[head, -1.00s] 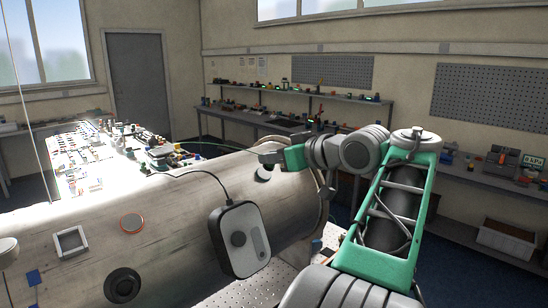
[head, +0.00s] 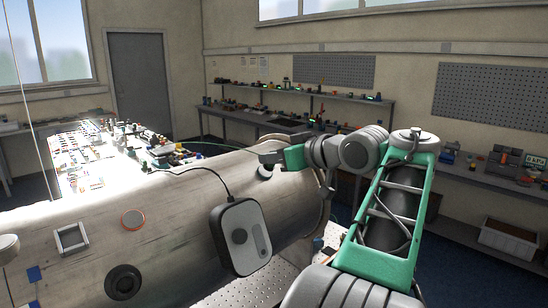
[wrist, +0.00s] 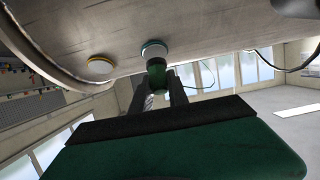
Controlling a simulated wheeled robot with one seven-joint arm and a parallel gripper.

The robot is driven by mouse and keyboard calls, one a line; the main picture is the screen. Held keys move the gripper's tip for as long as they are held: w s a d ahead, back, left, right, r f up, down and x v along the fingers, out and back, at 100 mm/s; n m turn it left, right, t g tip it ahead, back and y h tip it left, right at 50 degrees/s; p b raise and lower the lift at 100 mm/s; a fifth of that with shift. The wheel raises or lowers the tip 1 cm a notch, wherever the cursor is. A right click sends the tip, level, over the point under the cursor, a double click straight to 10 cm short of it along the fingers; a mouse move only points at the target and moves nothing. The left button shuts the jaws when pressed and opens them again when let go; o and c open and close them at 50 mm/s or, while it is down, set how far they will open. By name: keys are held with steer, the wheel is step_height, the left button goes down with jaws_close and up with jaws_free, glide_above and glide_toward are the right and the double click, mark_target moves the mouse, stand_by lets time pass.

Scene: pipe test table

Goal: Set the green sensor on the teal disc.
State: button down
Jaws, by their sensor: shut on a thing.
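The green sensor (wrist: 156,74) is upright in the wrist view, between the two dark fingers of my gripper (wrist: 158,90), which is shut on it. Its pale collar (wrist: 155,55) is at the pipe's surface, over the teal disc (wrist: 153,44), whose rim shows around it. Whether they touch fully I cannot tell. In the head view my gripper (head: 268,158) is at the far right end of the pipe, and a pale round part (head: 265,171) shows just below it. The sensor's green body is mostly hidden there.
The big grey pipe (head: 170,215) carries a grey box (head: 240,237) with a cable, an orange-ringed disc (head: 133,219), a square frame (head: 72,240) and a black round port (head: 122,283). A yellow disc (wrist: 100,65) sits left of the sensor in the wrist view.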

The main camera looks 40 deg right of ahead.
steer(key=shift+w+f+b, duration=0.45)
steer(key=shift+f+b, duration=0.1)
steer(key=shift+f, duration=0.15)
stand_by(1.0)
steer(key=c, duration=1.2)
jaws_free()
steer(key=shift+s, duration=0.35)
steer(key=p+v, duration=0.7)
steer(key=p, duration=0.2)
